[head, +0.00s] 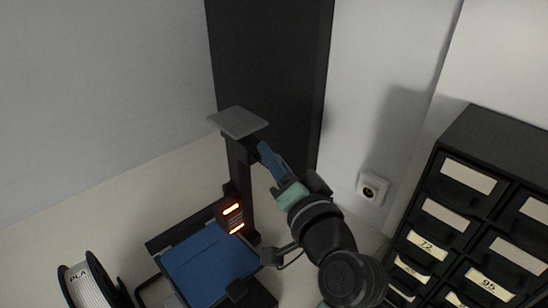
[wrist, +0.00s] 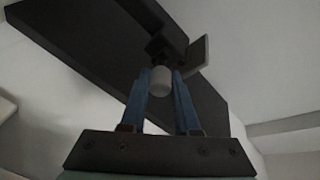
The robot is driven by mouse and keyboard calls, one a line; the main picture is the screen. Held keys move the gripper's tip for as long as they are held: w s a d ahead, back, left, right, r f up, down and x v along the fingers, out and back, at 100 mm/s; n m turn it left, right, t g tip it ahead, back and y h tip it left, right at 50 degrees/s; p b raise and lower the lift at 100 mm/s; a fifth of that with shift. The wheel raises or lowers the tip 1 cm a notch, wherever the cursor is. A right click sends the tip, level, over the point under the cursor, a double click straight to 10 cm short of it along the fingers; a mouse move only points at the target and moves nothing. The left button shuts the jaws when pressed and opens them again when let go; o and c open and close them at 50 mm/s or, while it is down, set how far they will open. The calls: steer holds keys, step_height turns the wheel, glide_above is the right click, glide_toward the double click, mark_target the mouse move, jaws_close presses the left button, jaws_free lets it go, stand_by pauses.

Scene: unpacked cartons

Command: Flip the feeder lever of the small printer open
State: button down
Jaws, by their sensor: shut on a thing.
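The small printer has a dark upright column (head: 237,170), a flat grey plate (head: 238,121) on top and a blue bed (head: 210,264) at its foot. My gripper (head: 264,150) reaches in from the right to the column's upper end, just under the plate. My gripper is shut on this lever. In the head view the fingers and column hide the lever; its angle cannot be told.
A tall dark panel (head: 268,75) stands behind the printer against the wall. A black drawer cabinet (head: 490,135) with labels is at the right. A filament spool (head: 90,285) marked PLA is at the lower left. A wall socket (head: 372,188) is behind my arm.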

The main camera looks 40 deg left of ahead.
steer(key=shift+r, duration=0.1)
steer(key=p, duration=0.2)
steer(key=shift+r+h+p, duration=0.3)
steer(key=shift+r+h, duration=0.1)
steer(key=shift+a+f+n+h+p, duration=0.1)
steer(key=shift+n+h+p, duration=0.2)
steer(key=shift+h+p, duration=0.35)
steer(key=shift+f, duration=0.1)
steer(key=c, duration=0.6)
jaws_free()
steer(key=shift+c, duration=0.2)
